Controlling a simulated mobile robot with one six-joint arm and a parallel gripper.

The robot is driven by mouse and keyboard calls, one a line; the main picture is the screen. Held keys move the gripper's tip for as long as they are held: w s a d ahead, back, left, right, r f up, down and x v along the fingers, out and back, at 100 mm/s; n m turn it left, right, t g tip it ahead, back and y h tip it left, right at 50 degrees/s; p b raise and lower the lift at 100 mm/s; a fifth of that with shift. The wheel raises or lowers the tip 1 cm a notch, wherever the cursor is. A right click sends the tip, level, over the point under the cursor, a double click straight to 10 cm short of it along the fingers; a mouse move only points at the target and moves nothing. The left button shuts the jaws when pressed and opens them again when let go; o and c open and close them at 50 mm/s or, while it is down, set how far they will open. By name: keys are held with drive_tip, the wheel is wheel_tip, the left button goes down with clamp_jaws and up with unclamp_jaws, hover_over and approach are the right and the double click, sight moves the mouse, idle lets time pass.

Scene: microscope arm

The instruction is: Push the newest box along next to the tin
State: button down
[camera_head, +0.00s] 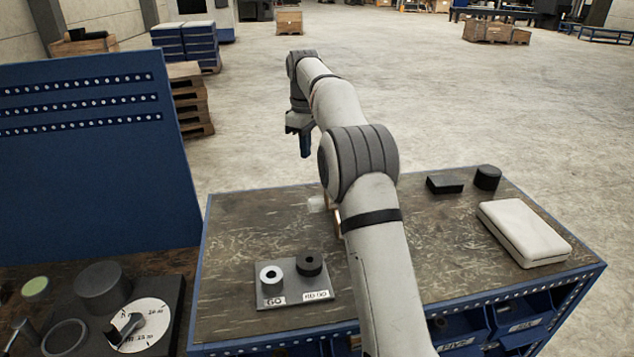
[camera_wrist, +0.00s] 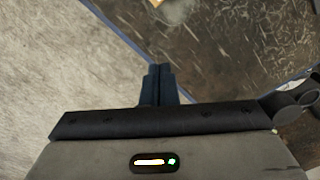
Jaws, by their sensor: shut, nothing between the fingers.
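Nothing visible marks which box is newest. My gripper (camera_head: 305,154) is shut and empty, raised beyond the bench's back edge, well left of the box and cylinder. In the wrist view my gripper (camera_wrist: 160,70) shows closed fingers above the bench edge.
A white case (camera_head: 523,232) lies at the bench's right. A gauge plate (camera_head: 292,298) with two rings sits at the front left. Blue bins (camera_head: 522,310) are below the front edge. A blue panel (camera_head: 90,190) stands left. My arm hides the bench's middle.

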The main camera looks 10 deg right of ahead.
wheel_tip(320, 180, down, 10)
drive_tip(key=shift+r+p, duration=0.2)
drive_tip(key=shift+p, duration=0.1)
drive_tip(key=s+d, duration=0.2)
drive_tip(key=shift+s+d+r+p, duration=0.1)
drive_tip(key=shift+d+p, duration=0.2)
drive_tip(key=shift+p, duration=0.05)
drive_tip(key=shift+s+d, duration=0.15)
drive_tip(key=shift+d, duration=0.1)
